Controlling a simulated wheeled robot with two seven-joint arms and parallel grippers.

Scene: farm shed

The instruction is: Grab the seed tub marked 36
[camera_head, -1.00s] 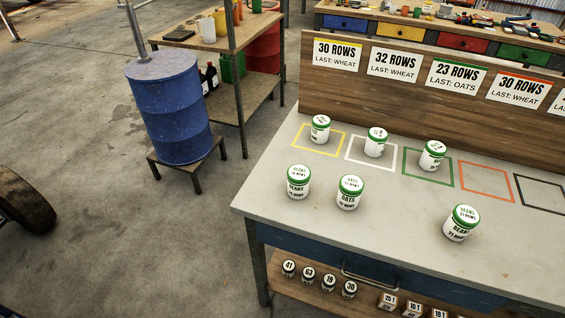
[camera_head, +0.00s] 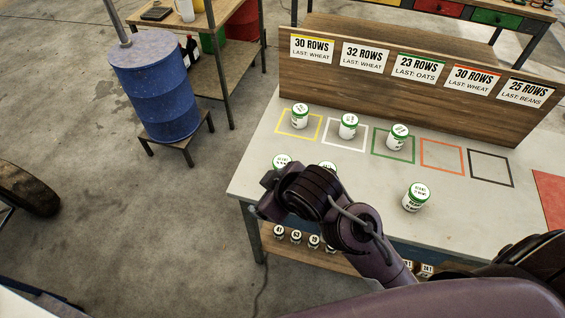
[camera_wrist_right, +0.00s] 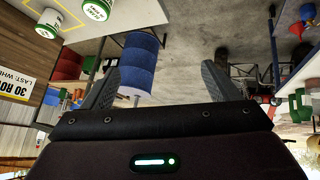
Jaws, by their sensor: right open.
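Several small dark-lidded tubs stand in a row on the low shelf under the table, among them a leftmost one (camera_head: 279,232) that seems to read 41. The right end of this row is partly hidden by my right arm, and I cannot make out a clear 36 on any of them. My right gripper (camera_wrist_right: 160,85) is open and empty in the wrist view, its two fingers apart. In the head view my right arm reaches across the tabletop's front left, above the shelf. My left gripper is not in view.
Green-lidded tubs stand on the grey tabletop (camera_head: 255,185), such as one (camera_head: 416,197) front right; two at front left are partly covered by my arm. Row signs hang on the wooden backboard (camera_head: 420,110).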

